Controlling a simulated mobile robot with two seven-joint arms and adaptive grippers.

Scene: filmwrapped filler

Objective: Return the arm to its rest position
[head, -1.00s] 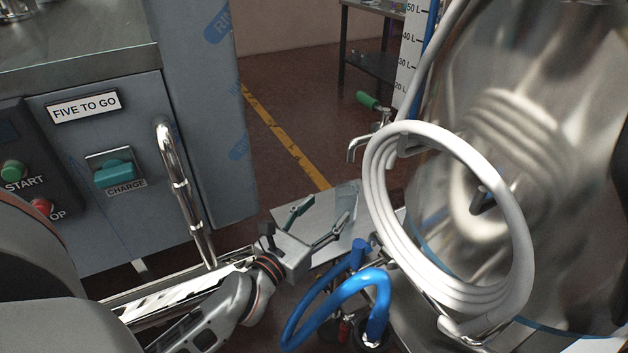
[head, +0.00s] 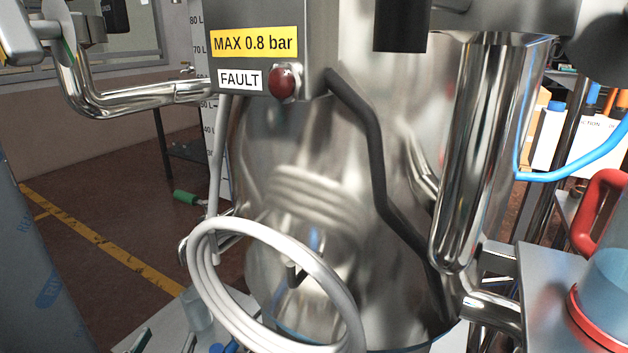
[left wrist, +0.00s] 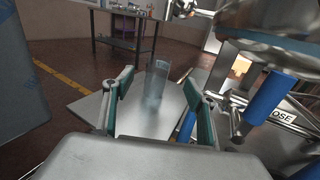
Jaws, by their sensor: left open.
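My left gripper (head: 165,343) shows only by its fingertips at the bottom left edge of the head view. In the left wrist view its two green-padded fingers (left wrist: 158,82) stand wide apart with nothing held between them. A clear glass (left wrist: 153,88) stands on a metal plate (left wrist: 88,107) just beyond the fingertips, seen through the gap. The glass also shows in the head view (head: 198,312), to the right of the fingertips. The rest of my left arm is out of the head view. My right gripper is in neither view.
A large shiny steel tank (head: 310,180) with a coiled white hose (head: 215,295) fills the middle. A blue cylinder (left wrist: 266,97) is close to the right of my left gripper. A grey cabinet (left wrist: 18,75) stands at left. Open floor (head: 95,200) with a yellow line lies beyond.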

